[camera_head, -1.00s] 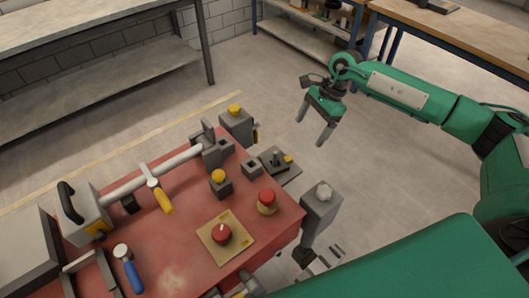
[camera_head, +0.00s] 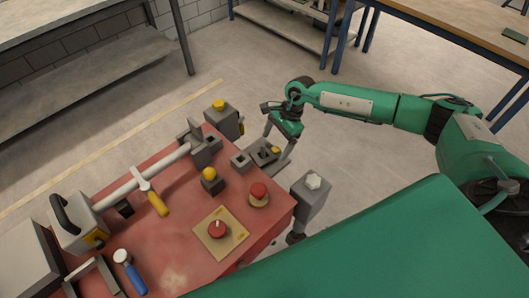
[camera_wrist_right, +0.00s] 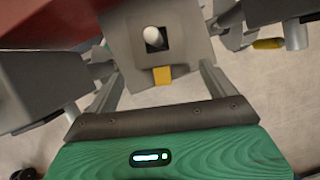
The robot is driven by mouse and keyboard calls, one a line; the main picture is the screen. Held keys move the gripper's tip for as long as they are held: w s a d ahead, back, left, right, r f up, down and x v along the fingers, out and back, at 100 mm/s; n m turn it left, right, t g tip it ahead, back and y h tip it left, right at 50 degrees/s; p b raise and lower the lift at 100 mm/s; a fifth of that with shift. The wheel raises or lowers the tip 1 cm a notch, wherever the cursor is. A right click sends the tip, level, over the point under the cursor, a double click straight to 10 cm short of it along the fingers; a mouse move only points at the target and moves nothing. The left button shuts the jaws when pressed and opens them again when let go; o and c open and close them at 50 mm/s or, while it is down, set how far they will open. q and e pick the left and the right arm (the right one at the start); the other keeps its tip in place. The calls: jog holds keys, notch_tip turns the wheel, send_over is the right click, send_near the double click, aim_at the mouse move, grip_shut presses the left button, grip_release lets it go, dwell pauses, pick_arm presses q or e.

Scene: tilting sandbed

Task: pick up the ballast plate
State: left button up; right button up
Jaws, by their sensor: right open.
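What I take for the ballast plate is a flat grey plate (camera_head: 262,158) with a dark square opening and a yellow tab, just off the red table's far right edge. In the right wrist view the plate (camera_wrist_right: 188,48) fills the top middle, with a pale rounded peg end inside its opening. My right gripper (camera_head: 277,148) is at the plate, pointing down. In the right wrist view its open fingers (camera_wrist_right: 160,82) stand to either side of the yellow tab, nothing between them held. Whether a finger touches the plate I cannot tell. My left gripper is not in view.
The red table (camera_head: 180,245) carries a red knob (camera_head: 217,229) on a tan plate, a red button (camera_head: 259,191), a yellow-topped block (camera_head: 210,180) and hand tools. A grey post (camera_head: 310,198) stands near the right corner. Open floor lies beyond.

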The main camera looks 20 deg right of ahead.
jog(key=shift+x, duration=1.15)
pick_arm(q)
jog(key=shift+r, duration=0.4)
pick_arm(e)
jog(key=shift+w, duration=0.1)
jog(key=c, duration=1.1)
jog(key=shift+r, duration=0.1)
notch_tip(320, 180, up, 13)
jog(key=b, duration=0.3)
notch_tip(320, 180, up, 5)
send_over(273, 149)
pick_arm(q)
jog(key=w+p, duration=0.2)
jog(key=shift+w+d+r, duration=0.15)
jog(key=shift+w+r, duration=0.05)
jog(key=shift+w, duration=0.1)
pick_arm(e)
notch_tip(273, 149, up, 10)
jog(key=shift+r, duration=0.1)
